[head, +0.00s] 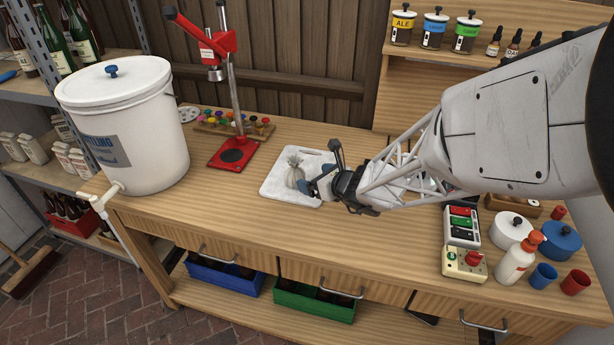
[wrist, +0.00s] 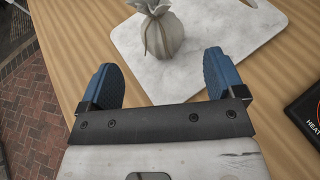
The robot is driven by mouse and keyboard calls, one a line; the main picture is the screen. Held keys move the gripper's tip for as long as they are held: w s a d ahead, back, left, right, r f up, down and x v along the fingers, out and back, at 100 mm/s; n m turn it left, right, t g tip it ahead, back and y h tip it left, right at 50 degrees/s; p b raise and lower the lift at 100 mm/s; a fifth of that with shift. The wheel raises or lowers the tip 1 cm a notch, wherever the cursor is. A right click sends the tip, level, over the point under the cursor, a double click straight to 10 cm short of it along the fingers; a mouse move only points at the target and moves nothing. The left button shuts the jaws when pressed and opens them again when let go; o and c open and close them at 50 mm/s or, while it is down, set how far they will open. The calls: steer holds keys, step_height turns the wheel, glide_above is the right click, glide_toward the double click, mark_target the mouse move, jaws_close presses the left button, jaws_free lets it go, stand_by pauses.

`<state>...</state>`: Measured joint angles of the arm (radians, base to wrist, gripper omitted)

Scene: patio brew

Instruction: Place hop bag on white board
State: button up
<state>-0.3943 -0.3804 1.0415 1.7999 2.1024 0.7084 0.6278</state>
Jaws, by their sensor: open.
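The hop bag (head: 294,170) is a small grey-beige tied sack. It stands upright on the white board (head: 276,185), a marbled slab with a handle hole lying on the wooden bench. In the wrist view the hop bag (wrist: 163,36) rests on the white board (wrist: 205,70), just beyond my fingertips. My gripper (head: 328,168) is beside the bag on its right in the head view. In the wrist view my gripper (wrist: 160,76) has its two blue fingers wide apart with nothing between them, and they do not touch the bag.
A red bottle capper (head: 233,152) and a rack of coloured caps (head: 235,124) stand left of the board. A large white bucket (head: 125,125) is at the far left. Controllers (head: 463,225), pots (head: 510,230) and cups (head: 575,282) crowd the right. The bench front is clear.

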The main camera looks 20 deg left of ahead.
steer(key=shift+v, duration=1.15)
steer(key=s+d+r+n+g+h, duration=0.2)
steer(key=s+d+r+n+g, duration=0.2)
steer(key=s+d+r+n, duration=0.75)
steer(key=s+d+r+n+h, duration=0.3)
steer(key=s+d+n+h, duration=0.2)
steer(key=s+d, duration=0.3)
steer(key=s+d+r+n+h, duration=0.3)
steer(key=s+d+n+h, duration=0.2)
steer(key=d, duration=0.9)
steer(key=s+n, duration=0.2)
steer(key=s, duration=0.2)
steer(key=shift+d+r, duration=0.15)
steer(key=shift+d, duration=0.05)
